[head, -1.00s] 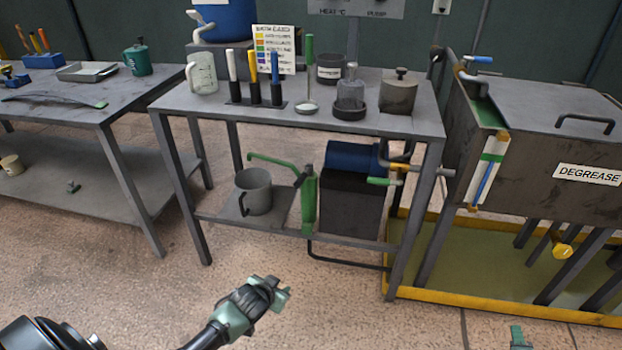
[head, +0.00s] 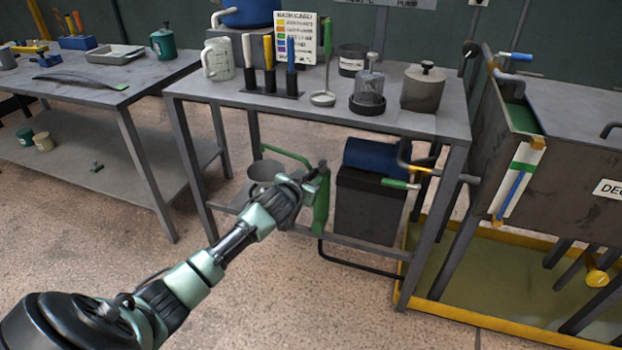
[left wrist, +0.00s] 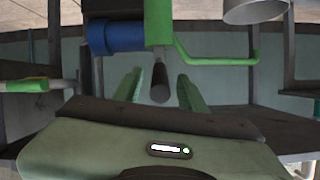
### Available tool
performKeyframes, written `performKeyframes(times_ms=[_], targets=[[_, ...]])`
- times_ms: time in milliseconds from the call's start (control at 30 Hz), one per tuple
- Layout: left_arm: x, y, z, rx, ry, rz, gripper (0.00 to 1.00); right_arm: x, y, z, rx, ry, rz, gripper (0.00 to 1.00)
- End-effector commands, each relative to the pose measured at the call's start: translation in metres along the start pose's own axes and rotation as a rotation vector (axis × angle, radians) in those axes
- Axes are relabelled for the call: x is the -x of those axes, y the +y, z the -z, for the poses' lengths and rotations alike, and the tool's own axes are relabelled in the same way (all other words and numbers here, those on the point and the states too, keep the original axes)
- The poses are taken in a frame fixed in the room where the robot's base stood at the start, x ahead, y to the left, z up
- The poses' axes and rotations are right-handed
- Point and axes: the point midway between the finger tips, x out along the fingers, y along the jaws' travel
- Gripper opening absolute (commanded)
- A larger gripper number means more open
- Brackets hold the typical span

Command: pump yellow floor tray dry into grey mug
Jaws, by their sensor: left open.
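The yellow floor tray (head: 460,322) lies under the tank at the right and holds murky green liquid. The green hand pump (head: 321,208) stands on the middle bench's lower shelf, with a green spout (head: 285,150) reaching left over the grey mug (head: 264,170). My left gripper partly hides the mug. My left gripper (head: 317,180) is at the pump's upper part. In the left wrist view its open green fingers lie either side of the pump's dark handle (left wrist: 160,82), with gaps visible on both sides. The green pump body (left wrist: 158,22) shows beyond. My right gripper is out of view.
A dark box with a blue cylinder (head: 370,157) stands right of the pump. A black hose (head: 360,268) runs low from the pump toward the tray. The bench top (head: 200,88) above holds a pale mug, coloured bars and pots. The floor in front is clear.

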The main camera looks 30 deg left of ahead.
Motion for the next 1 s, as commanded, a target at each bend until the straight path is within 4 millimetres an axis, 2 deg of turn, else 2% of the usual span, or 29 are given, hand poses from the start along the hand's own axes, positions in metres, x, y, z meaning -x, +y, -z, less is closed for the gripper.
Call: performKeyframes(times_ms=[33, 200, 533, 567, 600, 700, 1000], targets=[[-0.008, 0.001, -0.001, 0.001, 0.001, 0.0, 0.41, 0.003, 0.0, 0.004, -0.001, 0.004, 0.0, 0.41], [-0.021, 0.001, -0.001, -0.001, 0.0, 0.0, 0.41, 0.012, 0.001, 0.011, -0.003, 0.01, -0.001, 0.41], [-0.024, 0.001, 0.0, -0.001, 0.0, -0.001, 0.41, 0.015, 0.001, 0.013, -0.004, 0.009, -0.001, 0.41], [-0.024, 0.001, 0.0, -0.001, 0.0, -0.001, 0.36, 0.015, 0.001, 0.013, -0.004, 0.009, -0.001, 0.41], [-0.024, 0.001, 0.0, -0.001, 0.0, -0.001, 0.25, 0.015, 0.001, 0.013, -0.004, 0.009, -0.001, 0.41], [-0.024, 0.001, 0.0, -0.001, 0.0, -0.001, 0.0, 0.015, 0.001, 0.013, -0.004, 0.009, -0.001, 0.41], [-0.024, 0.001, -0.001, -0.001, -0.001, -0.001, 0.0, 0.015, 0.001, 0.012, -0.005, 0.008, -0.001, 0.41]])
